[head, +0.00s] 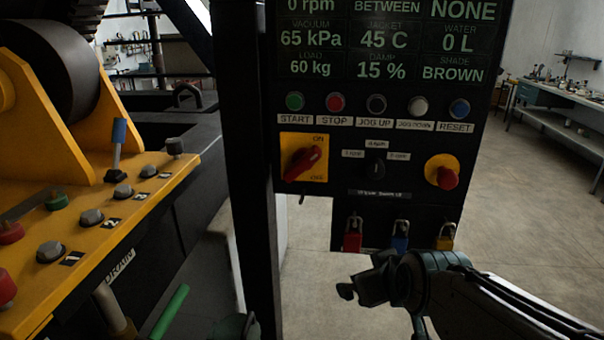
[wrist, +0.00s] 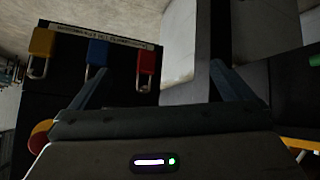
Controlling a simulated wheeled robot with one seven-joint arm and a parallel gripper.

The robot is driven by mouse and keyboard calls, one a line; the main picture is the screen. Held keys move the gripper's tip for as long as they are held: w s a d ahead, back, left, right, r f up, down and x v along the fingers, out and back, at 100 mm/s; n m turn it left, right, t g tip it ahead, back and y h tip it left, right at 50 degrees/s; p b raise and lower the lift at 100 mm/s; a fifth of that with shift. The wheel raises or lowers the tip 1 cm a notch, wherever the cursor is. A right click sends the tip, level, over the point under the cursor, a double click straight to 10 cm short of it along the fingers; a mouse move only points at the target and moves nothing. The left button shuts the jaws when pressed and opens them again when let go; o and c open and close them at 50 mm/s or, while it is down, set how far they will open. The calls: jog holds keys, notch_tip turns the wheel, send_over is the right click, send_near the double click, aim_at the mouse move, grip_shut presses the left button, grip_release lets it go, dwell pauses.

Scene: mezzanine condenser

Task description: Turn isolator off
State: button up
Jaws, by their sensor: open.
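The isolator is a red rotary handle (head: 302,163) on a yellow plate (head: 317,143) marked ON at the top and OFF at the bottom, at the lower left of the black control panel in the head view. The handle sits at a slant, its right end raised. My gripper (head: 360,285) is below the panel, under the hanging padlocks and lower right of the isolator, apart from it. In the wrist view my gripper (wrist: 145,90) has its two fingers spread with nothing held between them. The isolator cannot be made out in the wrist view.
Red (head: 352,236), blue (head: 400,238) and yellow (head: 446,238) padlocks hang at the panel's bottom. A red mushroom button (head: 446,177) and a small black selector (head: 375,165) sit right of the isolator. A dark post (head: 250,180) stands to its left. Floor at right is clear.

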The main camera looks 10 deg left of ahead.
jog(key=w+a+r+n+t+y+b, duration=0.2)
jog(key=w+a+r+n+t+b, duration=0.15)
jog(key=w+a+t, duration=0.35)
jog(key=n+t+y+b, duration=0.1)
jog(key=n+t+b, duration=0.3)
jog(key=t, duration=0.1)
send_near(300, 168)
jog(key=p+x, duration=0.2)
jog(key=x, duration=1)
jog(key=shift+s+p, duration=0.1)
jog(key=shift+p, duration=0.3)
jog(key=c, duration=0.7)
